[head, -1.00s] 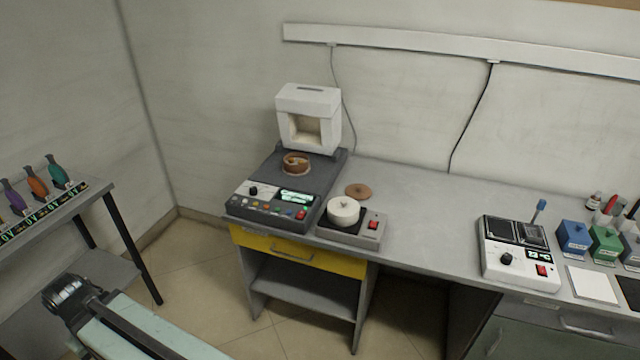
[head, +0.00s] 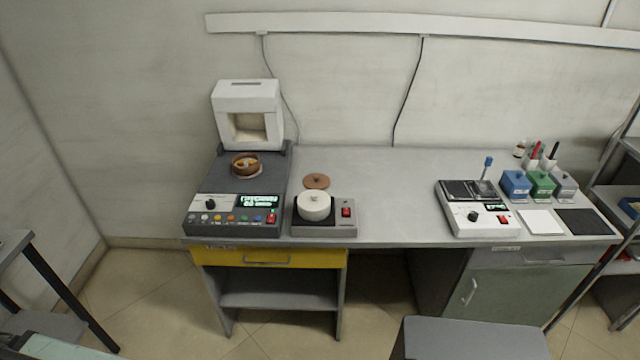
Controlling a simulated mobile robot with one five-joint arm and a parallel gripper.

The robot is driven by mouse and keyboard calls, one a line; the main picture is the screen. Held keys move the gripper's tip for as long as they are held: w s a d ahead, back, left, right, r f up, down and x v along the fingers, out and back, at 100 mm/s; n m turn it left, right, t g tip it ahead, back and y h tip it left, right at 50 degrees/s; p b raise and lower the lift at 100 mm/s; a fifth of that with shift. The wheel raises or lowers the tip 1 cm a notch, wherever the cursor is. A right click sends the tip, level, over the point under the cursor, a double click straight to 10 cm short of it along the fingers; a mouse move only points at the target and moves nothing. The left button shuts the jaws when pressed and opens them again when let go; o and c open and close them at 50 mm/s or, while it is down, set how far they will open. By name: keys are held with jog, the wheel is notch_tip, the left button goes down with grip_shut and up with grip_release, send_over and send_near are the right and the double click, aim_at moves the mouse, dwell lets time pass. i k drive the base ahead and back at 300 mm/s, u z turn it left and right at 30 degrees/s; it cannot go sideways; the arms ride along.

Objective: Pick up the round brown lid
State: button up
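The round brown lid (head: 316,181) lies flat on the grey worktop, with a small knob on top. It is just behind a white round pot (head: 314,206) that sits on a small grey heating device (head: 338,228). Left of it, a brown bowl (head: 246,165) stands on the dark platform of a larger machine (head: 214,187). My gripper is not in view; nothing is seen touching the lid.
A white furnace-like box (head: 247,115) stands behind the bowl. A white two-plate device (head: 478,212), blue (head: 515,184) and green (head: 541,185) boxes are at the right. The worktop between is clear. A grey stool-like surface (head: 474,340) is in front.

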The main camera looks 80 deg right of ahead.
aim_at(315, 181)
jog(key=z, duration=1.6)
